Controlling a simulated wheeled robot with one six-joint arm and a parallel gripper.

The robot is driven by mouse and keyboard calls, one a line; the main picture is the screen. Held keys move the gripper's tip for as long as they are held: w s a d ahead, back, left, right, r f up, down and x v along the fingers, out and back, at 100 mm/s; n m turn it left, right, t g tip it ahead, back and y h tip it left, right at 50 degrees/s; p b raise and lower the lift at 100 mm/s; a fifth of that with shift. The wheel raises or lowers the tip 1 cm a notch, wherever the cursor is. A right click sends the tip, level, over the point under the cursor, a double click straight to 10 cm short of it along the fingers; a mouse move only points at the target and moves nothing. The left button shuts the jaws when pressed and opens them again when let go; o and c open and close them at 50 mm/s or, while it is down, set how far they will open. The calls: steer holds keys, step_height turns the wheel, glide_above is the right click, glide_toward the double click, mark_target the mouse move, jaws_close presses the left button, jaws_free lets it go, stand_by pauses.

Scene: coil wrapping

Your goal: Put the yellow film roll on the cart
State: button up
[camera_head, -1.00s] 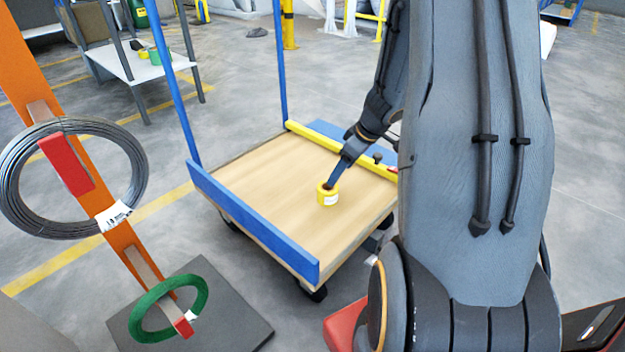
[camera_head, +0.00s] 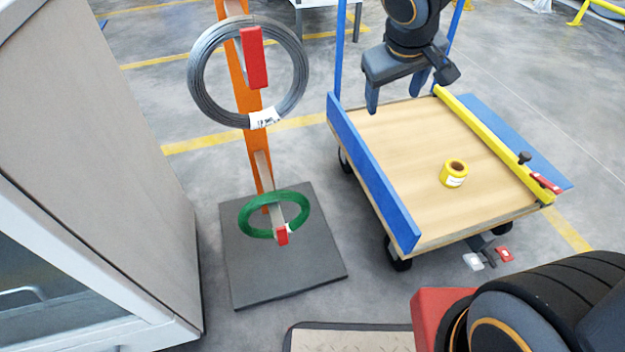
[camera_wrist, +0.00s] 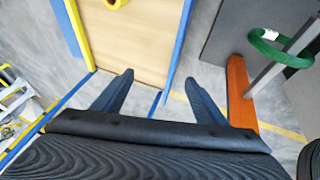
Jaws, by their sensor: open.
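The yellow film roll (camera_head: 454,173) stands on the wooden deck of the cart (camera_head: 410,150), toward its front right. It is a short ring with a dark hole and a white label. My gripper (camera_head: 395,95) is open and empty, above the cart's far left part, apart from the roll. In the wrist view the two fingers of my gripper (camera_wrist: 158,85) are spread with nothing between them. The roll shows at the top edge there (camera_wrist: 116,3), partly cut off. The cart deck (camera_wrist: 130,45) lies beyond the fingers.
An orange stand left of the cart carries a grey wire coil (camera_head: 205,85) and a lower green coil (camera_head: 250,218) above a dark base plate (camera_head: 300,270). The cart has blue posts, a blue left board (camera_head: 370,170) and a yellow bar (camera_head: 485,140). A grey cabinet (camera_head: 90,150) stands left.

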steer(key=s+a+g+y, duration=0.1)
steer(key=s+a, duration=0.4)
steer(key=s, duration=0.3)
steer(key=s+a+r+n+g+y, duration=0.1)
steer(key=s+a+g, duration=0.1)
steer(key=s+a, duration=0.3)
steer(key=s+a+r+n+g+y, duration=0.1)
steer(key=s+a, duration=0.4)
steer(key=s, duration=0.7)
steer(key=shift+s+g, duration=0.25)
steer(key=shift+g, duration=0.35)
steer(key=shift+w+r, duration=0.1)
steer(key=shift+r, duration=0.05)
steer(key=d+r+m+p, duration=0.3)
steer(key=d+r+p, duration=0.7)
steer(key=r+p, duration=0.4)
steer(key=d+r+m+h+p, duration=0.1)
steer(key=d+r+m+p, duration=0.2)
steer(key=d+r+p, duration=0.7)
step_height(320, 180, up, 4)
steer(key=p, duration=1.3)
steer(key=shift+d+h, duration=0.3)
